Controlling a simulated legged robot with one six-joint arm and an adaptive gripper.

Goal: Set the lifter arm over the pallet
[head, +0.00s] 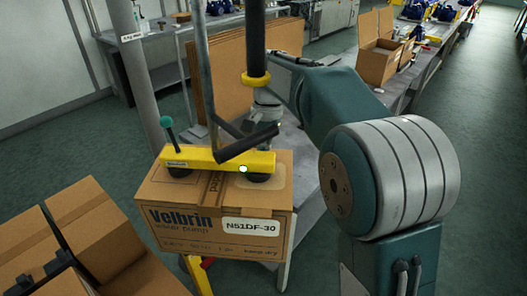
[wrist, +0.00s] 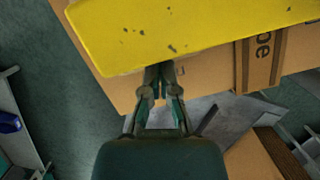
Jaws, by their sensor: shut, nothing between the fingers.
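The lifter's yellow bar (head: 215,159) lies across the top of a cardboard Velbrin pump box (head: 185,225), its dark suction pads against the lid. A green light glows on the bar, and a dark handle (head: 247,143) slants above it. A dark tube (head: 257,40) with a yellow collar rises from the lifter. In the wrist view, my gripper (wrist: 160,70) is shut and empty, its fingertips at the edge of the yellow bar (wrist: 180,35); I cannot tell if they touch it. In the head view the handle and bar hide the fingers. No pallet can be clearly made out.
Cardboard boxes (head: 60,225) stand at the lower left. Flat cardboard sheets (head: 235,75) stand behind the lifter. A grey post (head: 142,70) rises at the left. A long bench (head: 415,65) with an open box (head: 382,60) runs back right. The floor (head: 490,150) at far right is clear.

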